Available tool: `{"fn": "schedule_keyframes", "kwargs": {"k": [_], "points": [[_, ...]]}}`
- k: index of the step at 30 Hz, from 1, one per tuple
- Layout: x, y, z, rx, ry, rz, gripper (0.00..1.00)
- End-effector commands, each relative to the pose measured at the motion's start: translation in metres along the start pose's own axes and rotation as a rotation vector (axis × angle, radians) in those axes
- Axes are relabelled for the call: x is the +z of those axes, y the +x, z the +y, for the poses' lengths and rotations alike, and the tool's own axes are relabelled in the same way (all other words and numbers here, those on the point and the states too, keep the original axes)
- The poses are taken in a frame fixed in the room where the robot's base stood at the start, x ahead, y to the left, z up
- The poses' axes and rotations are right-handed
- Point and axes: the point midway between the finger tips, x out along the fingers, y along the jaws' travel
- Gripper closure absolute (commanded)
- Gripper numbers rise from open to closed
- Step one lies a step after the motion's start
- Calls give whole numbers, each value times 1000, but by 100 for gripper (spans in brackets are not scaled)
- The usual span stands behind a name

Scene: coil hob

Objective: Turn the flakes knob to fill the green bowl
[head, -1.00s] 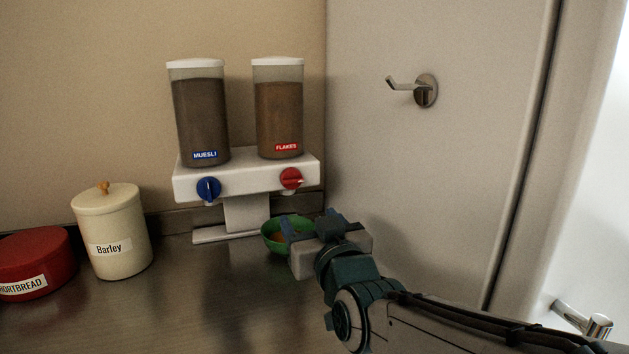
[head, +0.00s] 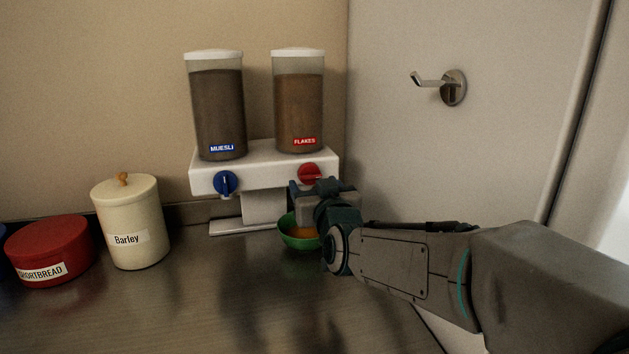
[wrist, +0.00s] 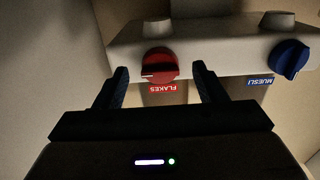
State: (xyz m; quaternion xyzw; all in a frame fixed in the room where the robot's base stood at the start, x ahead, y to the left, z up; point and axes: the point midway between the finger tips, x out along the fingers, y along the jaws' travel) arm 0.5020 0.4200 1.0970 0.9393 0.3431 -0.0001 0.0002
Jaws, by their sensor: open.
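The red flakes knob (head: 309,174) is on the front right of the white dispenser, below the flakes canister (head: 298,100). In the wrist view the red knob (wrist: 159,65) shows upside down, between and beyond the two fingertips. My gripper (wrist: 160,80) is open and empty, apart from the knob as far as I can tell. In the head view my gripper (head: 300,190) is just below the knob. The green bowl (head: 290,243) stands on the counter below, with orange-brown contents in it. My gripper and wrist hide part of the bowl.
The blue muesli knob (head: 225,183) is left of the red one, under the muesli canister (head: 218,110). A cream Barley jar (head: 130,220) and a red shortbread tin (head: 50,250) stand at left. A wall (head: 400,150) with a hook (head: 452,87) is close at right.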

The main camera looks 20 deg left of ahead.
Motion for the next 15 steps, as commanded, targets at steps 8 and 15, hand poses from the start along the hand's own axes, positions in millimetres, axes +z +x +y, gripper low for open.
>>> {"fn": "schedule_keyframes", "kwargs": {"k": [8, 15], "points": [[0, 22, 0, 0, 1, 0, 36], [0, 24, 0, 0, 1, 0, 36]]}}
